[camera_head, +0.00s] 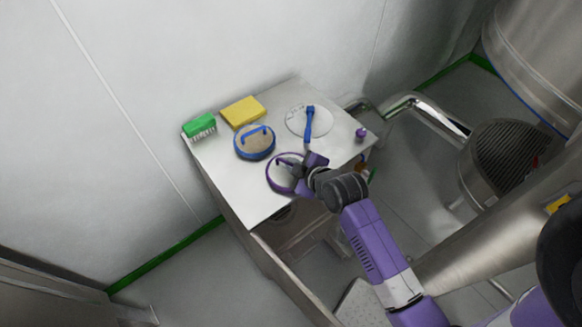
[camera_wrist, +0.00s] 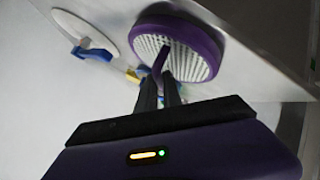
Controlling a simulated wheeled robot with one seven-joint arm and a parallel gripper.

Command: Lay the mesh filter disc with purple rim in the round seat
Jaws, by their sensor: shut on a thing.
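The mesh filter disc with purple rim (camera_head: 270,178) is at the near part of the steel table. It has a pale mesh face and a purple handle, and it also shows in the wrist view (camera_wrist: 207,62). My gripper (camera_head: 296,168) is shut on the handle; its fingers show in the wrist view (camera_wrist: 160,92). I cannot tell whether the disc touches the table or hangs just above it. A pale round plate, seemingly the round seat (camera_head: 296,122), lies further back. The plate also shows in the wrist view (camera_wrist: 82,27).
A blue-rimmed mesh disc with a blue handle (camera_head: 254,151) sits left of the seat. A yellow sponge (camera_head: 243,112) and a green brush (camera_head: 200,125) lie along the table's back left. A small purple knob (camera_head: 361,133) is at the right edge. The table (camera_head: 240,197) is bare at front left.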

